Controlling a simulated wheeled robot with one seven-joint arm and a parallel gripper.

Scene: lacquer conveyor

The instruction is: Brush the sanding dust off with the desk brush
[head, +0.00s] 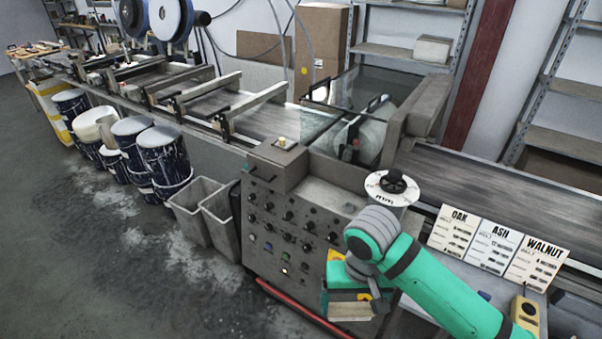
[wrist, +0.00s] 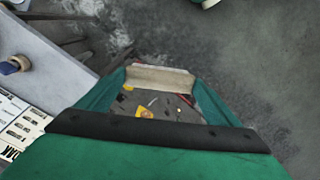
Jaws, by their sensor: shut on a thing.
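My gripper (head: 350,292) is at the front of the grey control cabinet, at the end of my green arm, pointing down. It is shut on a pale tan, block-like thing (wrist: 160,78), which spans the gap between the green fingers in the wrist view. It looks like the desk brush, but its handle and bristles cannot be made out. In the head view a tan edge shows low at the gripper. I cannot make out sanding dust on any work surface; pale patches (head: 185,250) mark the floor.
The control cabinet (head: 262,228) with knobs stands beside the gripper. A round dial (head: 392,186) sits on its right. Cards marked OAK (head: 455,229), ASH and WALNUT lie on the right. The conveyor (head: 490,190) runs behind. Grey bins (head: 196,205) and paint-stained buckets line the left.

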